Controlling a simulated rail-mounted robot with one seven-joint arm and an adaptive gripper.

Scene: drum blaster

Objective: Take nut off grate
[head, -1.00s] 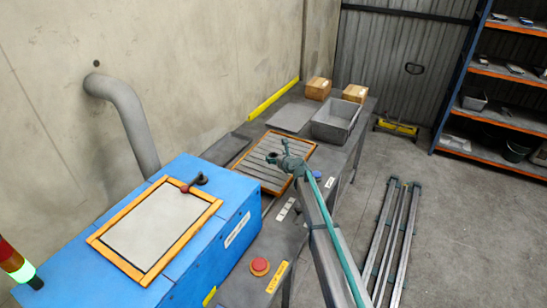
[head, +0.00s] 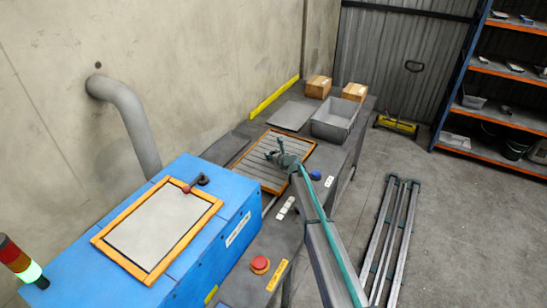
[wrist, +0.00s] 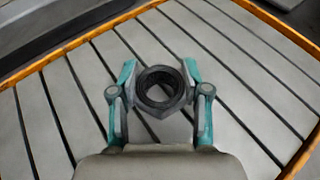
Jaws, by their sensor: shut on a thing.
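A dark hexagonal nut (wrist: 181,102) with a wide round hole sits between the fingertips of my gripper (wrist: 160,76) in the wrist view. Both teal-tipped fingers press its left and right sides. Behind it lies the grate (wrist: 245,80), with grey slats, dark gaps and an orange frame. In the head view my gripper (head: 271,155) is over the middle of the grate (head: 252,170). The nut is too small there to make out clearly. I cannot tell whether it touches the slats or is slightly above them.
A grey bin (head: 334,120) and two cardboard boxes (head: 318,87) stand beyond the grate. A flat grey plate (head: 290,116) lies behind it. The blue machine (head: 225,222) is in front, with a red button (head: 260,264) beside it. A blue button (head: 315,175) is at the grate's right.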

